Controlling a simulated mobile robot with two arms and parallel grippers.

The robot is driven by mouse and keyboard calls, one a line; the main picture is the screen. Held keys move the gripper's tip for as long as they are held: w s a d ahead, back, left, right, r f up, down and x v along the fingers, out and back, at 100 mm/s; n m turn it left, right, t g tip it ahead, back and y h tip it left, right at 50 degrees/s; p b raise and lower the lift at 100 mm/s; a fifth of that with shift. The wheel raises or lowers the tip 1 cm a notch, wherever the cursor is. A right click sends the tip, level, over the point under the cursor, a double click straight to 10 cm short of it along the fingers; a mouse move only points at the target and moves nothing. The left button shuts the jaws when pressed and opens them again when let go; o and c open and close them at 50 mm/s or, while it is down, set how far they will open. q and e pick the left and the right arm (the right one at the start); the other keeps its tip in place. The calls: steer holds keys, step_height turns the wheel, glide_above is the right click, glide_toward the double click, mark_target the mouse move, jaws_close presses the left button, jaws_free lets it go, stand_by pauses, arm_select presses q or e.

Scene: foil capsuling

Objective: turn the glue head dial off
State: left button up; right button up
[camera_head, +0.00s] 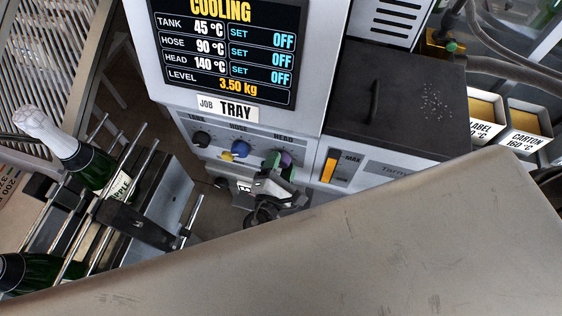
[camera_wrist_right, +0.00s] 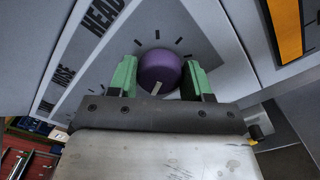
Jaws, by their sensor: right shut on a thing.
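The purple head dial (camera_wrist_right: 159,68) sits on the grey panel under the HEAD label. It also shows in the head view (camera_head: 286,159), partly behind my gripper. My right gripper (camera_head: 273,163) is at the panel, its green fingers on either side of the dial; in the wrist view (camera_wrist_right: 160,80) it is shut on the dial. The dial's white pointer mark points down, towards the gripper's body. The display (camera_head: 228,45) reads COOLING, with tank 45 °C, hose 90 °C and head 140 °C, each SET OFF. My left gripper is not in view.
Left of the head dial are the blue hose dial (camera_head: 240,149) and a black tank dial (camera_head: 201,139). A yellow knob (camera_head: 226,156) sits below. Green bottles (camera_head: 92,168) lie on a rod rack at left. A large beige surface (camera_head: 350,250) fills the lower foreground.

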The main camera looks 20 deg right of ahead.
steer(key=shift+n, duration=0.5)
steer(key=o, duration=0.9)
steer(key=b+v, duration=0.3)
steer(key=v, duration=0.7)
steer(key=shift+s+a+b, duration=0.3)
steer(key=shift+a, duration=0.05)
steer(key=shift+s+f, duration=0.1)
